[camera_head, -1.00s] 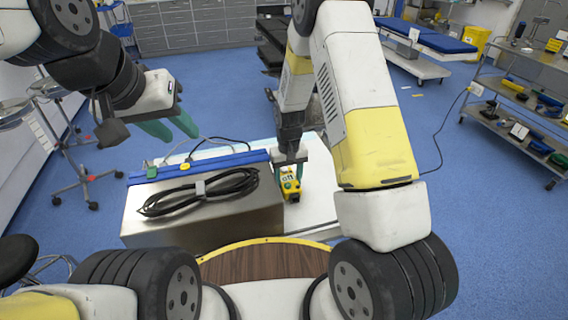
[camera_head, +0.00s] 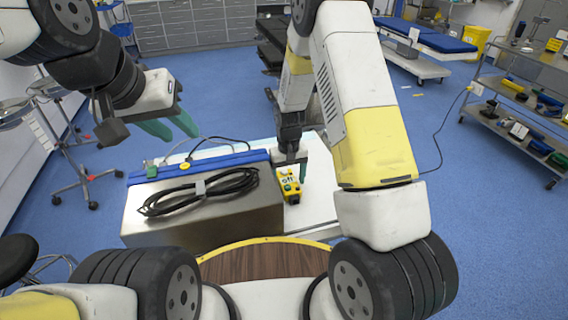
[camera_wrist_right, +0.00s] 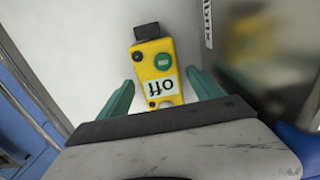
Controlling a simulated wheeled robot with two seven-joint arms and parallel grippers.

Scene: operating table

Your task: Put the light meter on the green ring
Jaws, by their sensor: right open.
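A yellow device (camera_head: 289,187) with a white "off" label, a green round part and a black end lies on the white table top, right of the metal box. It is probably the light meter. It also shows in the right wrist view (camera_wrist_right: 156,72). My right gripper (camera_head: 290,168) is open above it; in the wrist view its green fingers (camera_wrist_right: 163,88) stand on either side of the device's labelled end, apart from it. My left gripper (camera_head: 181,135) is open and empty, in the air at the left. I cannot make out a separate green ring.
The metal box (camera_head: 240,222) carries a coiled black cable (camera_head: 205,193) and stands close left of the device. A blue strip (camera_head: 215,163) with small green and yellow parts runs behind it. White table top (camera_head: 318,195) is free to the right.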

